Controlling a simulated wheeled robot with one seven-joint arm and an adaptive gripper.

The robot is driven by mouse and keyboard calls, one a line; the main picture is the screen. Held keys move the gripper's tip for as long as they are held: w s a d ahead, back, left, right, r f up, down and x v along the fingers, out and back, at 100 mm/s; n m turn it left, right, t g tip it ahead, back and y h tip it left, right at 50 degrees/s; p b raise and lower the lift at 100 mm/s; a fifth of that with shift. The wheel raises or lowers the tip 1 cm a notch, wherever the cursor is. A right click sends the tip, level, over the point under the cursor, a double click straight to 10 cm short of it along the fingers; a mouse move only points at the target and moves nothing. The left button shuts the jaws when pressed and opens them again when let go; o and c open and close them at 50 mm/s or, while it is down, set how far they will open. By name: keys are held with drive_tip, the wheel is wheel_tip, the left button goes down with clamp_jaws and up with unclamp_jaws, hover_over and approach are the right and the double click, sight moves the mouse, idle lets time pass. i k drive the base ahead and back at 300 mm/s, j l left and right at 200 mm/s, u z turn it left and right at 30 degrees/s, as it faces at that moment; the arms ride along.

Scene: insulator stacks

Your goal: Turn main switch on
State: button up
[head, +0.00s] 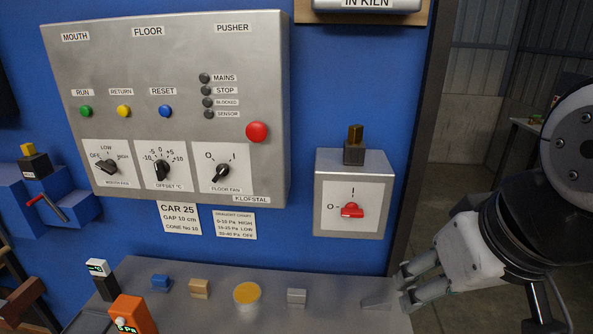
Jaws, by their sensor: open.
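The main switch appears to be the red rotary handle (351,210) on a small grey box (355,168) mounted on the blue wall. Its white plate is marked O at the left and I at the top. The handle lies about horizontal, in line with the O mark. My gripper (403,285) is open at the lower right, below and to the right of the switch box, near the shelf's right end. It is apart from the switch, and nothing shows between its fingers. The MAINS lamp (204,78) on the large panel is dark.
A large grey control panel (270,60) with buttons, knobs and a red mushroom button (257,132) is left of the switch box. Small blocks and a round tin (247,293) stand on the grey shelf (330,318) below.

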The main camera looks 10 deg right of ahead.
sight(351, 209)
drive_tip(key=k+j, duration=0.15)
drive_tip(key=j, duration=0.2)
drive_tip(key=k+j+u, duration=0.1)
drive_tip(key=k+j, duration=0.25)
drive_tip(key=j, duration=0.3)
drive_tip(key=u, duration=0.05)
